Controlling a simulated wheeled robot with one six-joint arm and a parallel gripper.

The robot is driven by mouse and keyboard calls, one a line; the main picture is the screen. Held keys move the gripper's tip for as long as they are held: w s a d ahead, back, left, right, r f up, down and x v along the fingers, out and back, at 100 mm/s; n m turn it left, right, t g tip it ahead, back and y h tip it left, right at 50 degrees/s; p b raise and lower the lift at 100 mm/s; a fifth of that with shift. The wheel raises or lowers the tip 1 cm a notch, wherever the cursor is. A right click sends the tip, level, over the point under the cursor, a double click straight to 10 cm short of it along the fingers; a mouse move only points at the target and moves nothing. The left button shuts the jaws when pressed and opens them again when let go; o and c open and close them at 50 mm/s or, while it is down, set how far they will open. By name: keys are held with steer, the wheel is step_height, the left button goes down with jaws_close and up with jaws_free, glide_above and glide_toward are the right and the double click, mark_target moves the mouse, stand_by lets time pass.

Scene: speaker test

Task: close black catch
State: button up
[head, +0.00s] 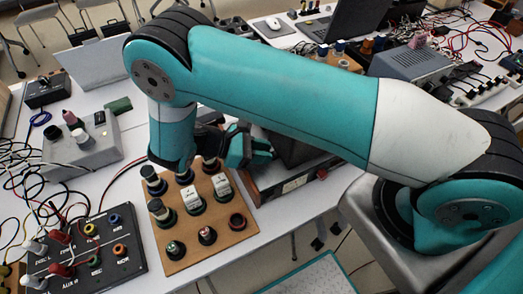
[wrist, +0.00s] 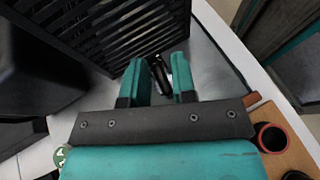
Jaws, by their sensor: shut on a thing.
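My gripper (wrist: 158,68) has two teal fingers, which stand on either side of a small black catch (wrist: 160,78) in the wrist view. The fingers are shut on it. The catch looks like a dark, upright loop or lever with a light glint beside it. How far it is swung cannot be told. A black slatted housing (wrist: 95,38) rises just left of and beyond the fingers. In the head view my gripper (head: 256,147) is beside a dark box (head: 292,150) beyond the wooden board, and the catch is hidden there.
A wooden board (head: 228,242) with several knobs and switches lies just in front of the gripper; its red-rimmed socket (wrist: 272,138) shows in the wrist view. A black socket panel (head: 122,268) with cables and a grey box (head: 85,152) stand to the left. My arm crosses above the bench.

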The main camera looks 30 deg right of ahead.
steer(key=shift+s+d+f, duration=0.1)
steer(key=shift+s+d, duration=0.05)
steer(key=shift+s, duration=0.1)
steer(key=o, duration=0.8)
steer(key=shift+d, duration=0.1)
steer(key=shift+w+a+r, duration=0.1)
steer(key=shift+a+r, duration=0.1)
steer(key=shift+r, duration=0.35)
step_height(320, 180, up, 19)
steer(key=p, duration=0.4)
steer(key=shift+d, duration=0.1)
